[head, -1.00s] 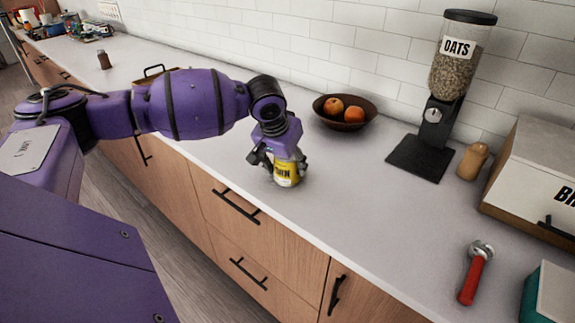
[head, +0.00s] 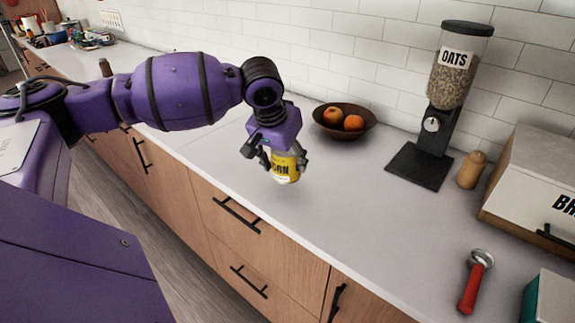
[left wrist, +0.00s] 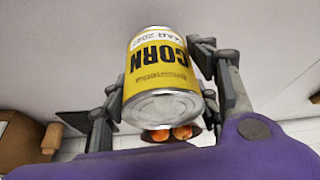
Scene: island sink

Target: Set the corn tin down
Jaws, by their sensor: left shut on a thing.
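The corn tin (head: 286,167) is yellow with a dark CORN label and a silver end. My left gripper (head: 282,158) is shut on it, with fingers on both sides. The tin appears to be a little above the grey counter (head: 330,215), roughly upright. In the left wrist view the tin (left wrist: 160,75) fills the middle between the fingers, its label upside down. The fingers hide part of its sides in the head view. My right gripper is not in view.
A brown bowl (head: 344,130) with orange fruit stands behind the tin. An oats dispenser (head: 435,120), a pepper mill (head: 470,170), a bin (head: 535,190) and a red-handled tool (head: 475,282) are to the right. The counter around the tin is clear.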

